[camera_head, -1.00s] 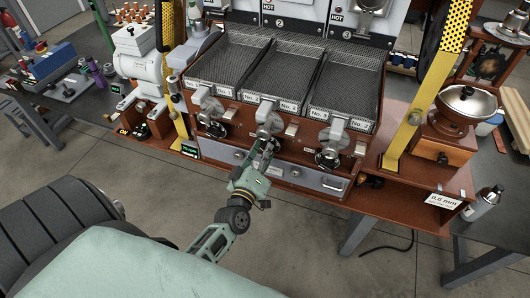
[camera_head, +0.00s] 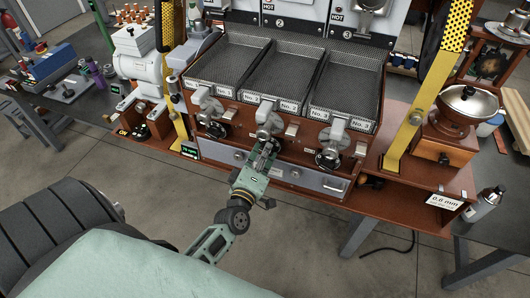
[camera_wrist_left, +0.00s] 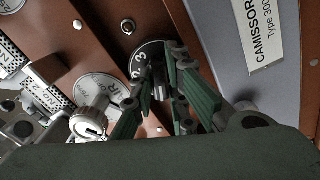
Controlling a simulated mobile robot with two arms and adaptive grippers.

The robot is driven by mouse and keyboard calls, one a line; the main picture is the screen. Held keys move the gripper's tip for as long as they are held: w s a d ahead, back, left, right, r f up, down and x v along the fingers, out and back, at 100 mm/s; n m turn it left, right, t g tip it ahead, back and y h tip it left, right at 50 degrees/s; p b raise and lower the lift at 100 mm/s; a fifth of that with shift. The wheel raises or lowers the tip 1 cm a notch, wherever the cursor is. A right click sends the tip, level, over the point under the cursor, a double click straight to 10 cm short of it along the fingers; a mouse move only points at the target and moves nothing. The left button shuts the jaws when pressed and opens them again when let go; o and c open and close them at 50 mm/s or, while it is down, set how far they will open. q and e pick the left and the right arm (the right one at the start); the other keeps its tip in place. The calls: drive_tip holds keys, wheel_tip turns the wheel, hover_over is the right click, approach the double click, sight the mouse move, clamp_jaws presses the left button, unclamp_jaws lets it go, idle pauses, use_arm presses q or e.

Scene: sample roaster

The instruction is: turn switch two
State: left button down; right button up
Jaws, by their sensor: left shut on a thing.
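Switch two is the middle black knob, below the No. 2 tray (camera_head: 277,78). My left gripper covers most of it in the head view. In the left wrist view its round black dial (camera_wrist_left: 147,54) with pale markings shows on the brown panel, just beyond the fingers. My left gripper (camera_head: 265,148) reaches up to it from below. In the left wrist view the green fingers (camera_wrist_left: 165,92) are closed around the dark knob, whose body is mostly hidden between them. The knob's exact angle cannot be told. My right gripper is not in view.
Black knobs of the neighbouring stations sit at left (camera_head: 215,130) and right (camera_head: 328,158). A silver fitting (camera_wrist_left: 90,120) stands close to the fingers. A grey drawer front (camera_head: 310,180) lies below. Yellow uprights flank the roaster. Open floor lies in front.

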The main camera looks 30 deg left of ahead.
use_arm(q)
drive_tip(key=c, duration=1.7)
unclamp_jaws()
drive_tip(key=v, duration=1.2)
drive_tip(key=shift+f, duration=0.1)
drive_tip(key=s+d+f+m+g+h, duration=0.2)
drive_tip(key=s+d+f+m+g, duration=0.15)
drive_tip(key=f, duration=0.65)
drive_tip(key=s+d+f+m+g+h, duration=0.15)
drive_tip(key=s+f+m, duration=0.25)
drive_tip(key=f, duration=0.7)
drive_tip(key=s+d+f+m+g+h, duration=0.2)
drive_tip(key=s+d+f+m+g, duration=0.15)
drive_tip(key=f, duration=0.65)
drive_tip(key=s+f+m+g, duration=0.2)
drive_tip(key=s+f, duration=0.2)
drive_tip(key=s, duration=0.3)
drive_tip(key=s+a+f+m+g, duration=0.1)
drive_tip(key=s+f+m+g, duration=0.2)
drive_tip(key=s+f, duration=0.2)
drive_tip(key=s+a+f+m+g+y, duration=0.1)
drive_tip(key=s+f, duration=0.4)
drive_tip(key=s, duration=0.5)
drive_tip(key=shift+a+f+m+g, duration=0.1)
drive_tip(key=shift+a+m+g, duration=0.05)
drive_tip(key=shift+m+g, duration=0.8)
